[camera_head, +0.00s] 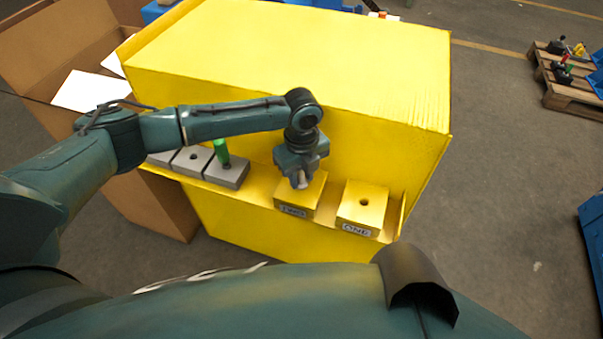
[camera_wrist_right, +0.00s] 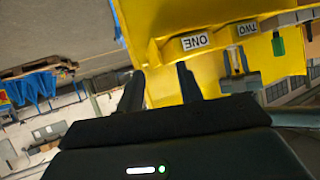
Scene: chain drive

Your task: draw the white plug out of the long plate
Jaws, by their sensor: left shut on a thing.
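My left gripper (camera_head: 301,183) is shut on the white plug (camera_head: 302,179), of which only a small pale piece shows between the fingers. It is at the top of the yellow block marked TWO (camera_head: 292,212); I cannot tell whether the plug touches that block. The left gripper also shows in the right wrist view (camera_wrist_right: 239,82). A row of grey blocks (camera_head: 226,175) with holes, apparently the long plate, lies left of the gripper, and a green plug (camera_head: 221,152) stands in its right part. My right gripper (camera_wrist_right: 160,70) is open and empty.
A yellow block marked ONE (camera_head: 362,205) with an open hole stands right of TWO on the ledge of a big yellow box (camera_head: 290,50). An open cardboard box (camera_head: 150,205) is at left.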

